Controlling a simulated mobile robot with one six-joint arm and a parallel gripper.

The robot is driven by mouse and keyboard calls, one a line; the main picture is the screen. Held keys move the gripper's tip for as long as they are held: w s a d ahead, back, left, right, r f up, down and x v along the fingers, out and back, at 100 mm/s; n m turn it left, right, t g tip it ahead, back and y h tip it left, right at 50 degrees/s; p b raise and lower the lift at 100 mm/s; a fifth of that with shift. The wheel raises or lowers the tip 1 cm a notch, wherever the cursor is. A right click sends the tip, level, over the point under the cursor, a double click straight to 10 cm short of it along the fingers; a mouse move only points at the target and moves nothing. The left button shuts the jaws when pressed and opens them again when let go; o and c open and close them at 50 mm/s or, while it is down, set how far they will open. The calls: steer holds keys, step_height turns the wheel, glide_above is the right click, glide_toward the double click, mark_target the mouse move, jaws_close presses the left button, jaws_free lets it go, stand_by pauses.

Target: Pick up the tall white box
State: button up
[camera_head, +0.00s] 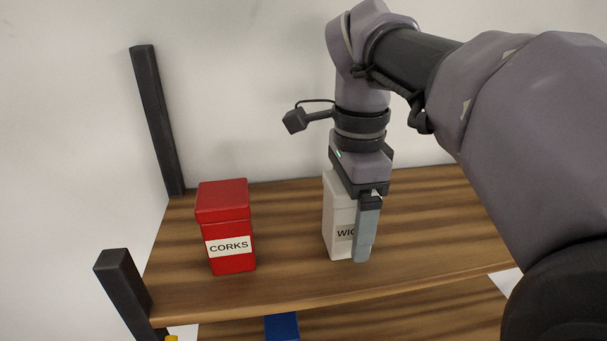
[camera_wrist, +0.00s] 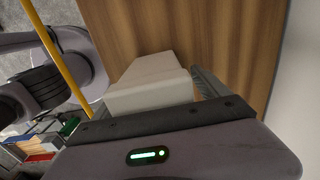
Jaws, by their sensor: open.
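The tall white box (camera_head: 332,215) stands upright on the wooden shelf, with a label of which only "WIC" shows. My gripper (camera_head: 364,258) points down at it, and a grey finger covers part of the box's right side in the head view. In the wrist view the white box (camera_wrist: 148,82) lies in front of the gripper (camera_wrist: 165,105), with one finger showing close along its right side. The jaws are open, and I cannot tell whether a finger touches the box.
A red box (camera_head: 226,228) labelled CORKS stands to the left on the same wooden shelf (camera_head: 290,280), with a gap between. Dark posts (camera_head: 158,120) rise at the shelf's left corners. A blue thing (camera_head: 282,327) sits on the lower shelf. The shelf's back right is clear.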

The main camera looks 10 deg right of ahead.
steer(key=shift+s+a+r, duration=0.1)
steer(key=shift+s+a, duration=0.15)
steer(key=shift+a, duration=0.1)
steer(key=c, duration=0.9)
steer(key=shift+w+d, duration=0.1)
steer(key=shift+d, duration=0.05)
steer(key=c, duration=0.9)
